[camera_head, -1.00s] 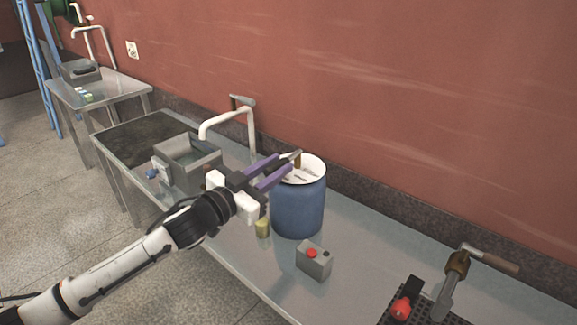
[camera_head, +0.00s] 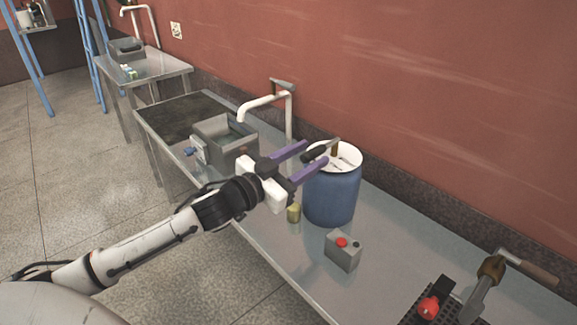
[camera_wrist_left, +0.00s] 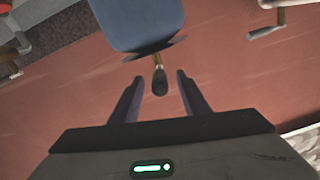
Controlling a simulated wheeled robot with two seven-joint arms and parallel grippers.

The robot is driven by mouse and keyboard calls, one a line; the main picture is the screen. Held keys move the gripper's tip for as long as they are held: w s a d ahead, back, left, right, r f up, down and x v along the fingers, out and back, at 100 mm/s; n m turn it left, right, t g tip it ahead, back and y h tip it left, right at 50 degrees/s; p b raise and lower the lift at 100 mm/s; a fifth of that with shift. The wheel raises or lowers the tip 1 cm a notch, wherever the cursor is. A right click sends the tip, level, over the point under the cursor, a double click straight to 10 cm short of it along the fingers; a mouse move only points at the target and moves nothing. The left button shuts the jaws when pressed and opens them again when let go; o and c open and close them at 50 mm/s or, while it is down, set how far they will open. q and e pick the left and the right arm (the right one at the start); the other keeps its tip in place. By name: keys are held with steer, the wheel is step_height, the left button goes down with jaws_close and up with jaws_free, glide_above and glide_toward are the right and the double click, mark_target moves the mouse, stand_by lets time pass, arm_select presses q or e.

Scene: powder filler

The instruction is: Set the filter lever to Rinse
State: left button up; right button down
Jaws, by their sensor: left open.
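A blue drum (camera_head: 332,198) with a white top stands on the metal bench. A lever with a brass-coloured post (camera_head: 335,150) and a dark handle (camera_head: 315,154) sits on its top; the handle points left toward my left gripper. Marks on the white top are too small to read. My left gripper (camera_head: 316,153) is open, its purple fingers at the near-left side of the lever. In the left wrist view the dark handle (camera_wrist_left: 160,82) lies between the open fingertips (camera_wrist_left: 160,75), with a gap on each side. My right gripper is out of view.
A grey box with a red button (camera_head: 342,250) and a small yellow object (camera_head: 293,213) stand near the drum. A metal sink box (camera_head: 225,138) and white pipe (camera_head: 265,101) are to the left. A crank device (camera_head: 488,275) is at right. The red wall is behind.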

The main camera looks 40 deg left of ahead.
arm_select(q)
steer(key=v, duration=0.8)
steer(key=shift+s, duration=0.3)
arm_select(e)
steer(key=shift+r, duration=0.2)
